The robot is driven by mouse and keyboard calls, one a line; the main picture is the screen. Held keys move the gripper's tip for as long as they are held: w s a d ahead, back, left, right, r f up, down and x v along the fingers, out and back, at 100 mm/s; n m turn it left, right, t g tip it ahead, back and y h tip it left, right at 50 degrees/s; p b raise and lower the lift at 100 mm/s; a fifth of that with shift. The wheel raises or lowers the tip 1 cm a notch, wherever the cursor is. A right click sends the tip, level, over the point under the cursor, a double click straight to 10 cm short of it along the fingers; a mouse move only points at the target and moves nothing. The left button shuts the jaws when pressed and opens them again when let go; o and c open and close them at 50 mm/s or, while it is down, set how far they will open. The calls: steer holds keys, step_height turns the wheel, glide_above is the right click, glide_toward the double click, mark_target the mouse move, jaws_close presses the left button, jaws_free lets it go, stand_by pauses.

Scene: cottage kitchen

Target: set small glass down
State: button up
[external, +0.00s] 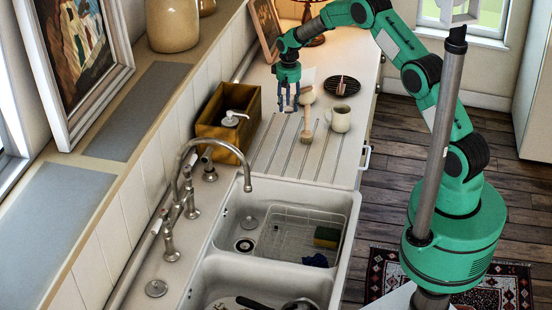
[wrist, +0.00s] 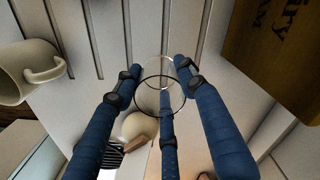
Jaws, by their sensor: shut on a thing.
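The small glass (wrist: 152,88) is clear and shows in the wrist view mainly as a dark ring and a paler ring between my fingers. My gripper (wrist: 155,82) has blue fingers closed around it, over the grooved white drainboard (wrist: 110,28). In the external view my gripper (external: 288,104) points down above the far part of the drainboard (external: 275,155), right of the wooden box. The glass is too faint to make out there. I cannot tell whether its base touches the surface.
A wooden box (external: 212,108) with a soap dispenser (external: 235,117) stands left of my gripper. The sink (external: 347,205) is nearer. Grooved drainboard between is clear.

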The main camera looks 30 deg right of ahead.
mark_target(287, 115)
steer(key=shift+f, duration=0.45)
steer(key=shift+f, duration=1.85)
steer(key=shift+f, duration=0.2)
steer(key=o, duration=1.3)
steer(key=shift+c, duration=0.2)
steer(key=shift+r, duration=0.15)
step_height(287, 115, up, 12)
